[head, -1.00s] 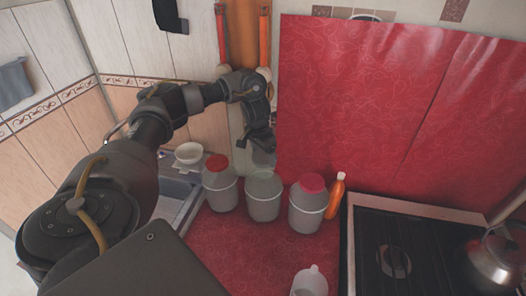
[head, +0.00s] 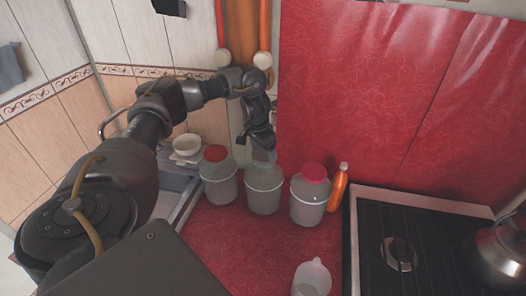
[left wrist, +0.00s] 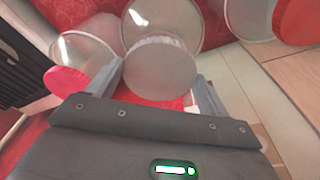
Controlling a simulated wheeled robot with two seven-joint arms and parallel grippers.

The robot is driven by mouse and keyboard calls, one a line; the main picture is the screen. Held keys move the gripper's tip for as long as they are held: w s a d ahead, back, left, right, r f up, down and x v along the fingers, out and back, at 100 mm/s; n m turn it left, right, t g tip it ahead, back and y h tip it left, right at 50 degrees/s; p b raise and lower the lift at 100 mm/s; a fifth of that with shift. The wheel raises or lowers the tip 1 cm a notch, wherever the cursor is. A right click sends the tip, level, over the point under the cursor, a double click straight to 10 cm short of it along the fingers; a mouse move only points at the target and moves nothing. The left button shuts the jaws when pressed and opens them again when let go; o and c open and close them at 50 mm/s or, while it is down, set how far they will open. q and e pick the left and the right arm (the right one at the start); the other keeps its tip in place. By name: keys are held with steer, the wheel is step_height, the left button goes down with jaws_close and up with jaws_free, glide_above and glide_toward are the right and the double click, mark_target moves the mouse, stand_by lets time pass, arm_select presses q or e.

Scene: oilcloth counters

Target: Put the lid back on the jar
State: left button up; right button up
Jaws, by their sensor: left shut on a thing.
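A translucent grey jar (head: 264,197) stands in the middle of a row of three on the red counter. My left gripper (head: 263,147) is above it, pointing down. In the left wrist view, my left gripper (left wrist: 160,85) is shut on a round, pale grey lid (left wrist: 160,68), with a finger at either side. The lid also shows in the head view (head: 264,158), just over the jar's top. In the left wrist view the jar (left wrist: 172,18) is beyond the lid, partly hidden by it. Whether lid and jar touch, I cannot tell. My right gripper is not in view.
Jars with red lids stand close on both sides, left (head: 219,185) and right (head: 308,205). An orange bottle (head: 338,190) is beside the right jar. A stove (head: 420,245) with a kettle (head: 490,258) is at right. A clear jug (head: 312,278) stands in front.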

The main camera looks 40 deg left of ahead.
arm_select(q)
steer(key=shift+s+f, duration=0.15)
steer(key=shift+f, duration=0.3)
stand_by(0.5)
steer(key=shift+f+p, duration=0.1)
steer(key=shift+p, duration=0.45)
stand_by(0.5)
steer(key=shift+f+p, duration=0.15)
steer(key=shift+p, duration=0.3)
steer(key=shift+f, duration=0.55)
stand_by(0.8)
steer(key=shift+p, duration=0.5)
stand_by(0.4)
steer(key=shift+f, duration=0.1)
steer(key=o, duration=0.9)
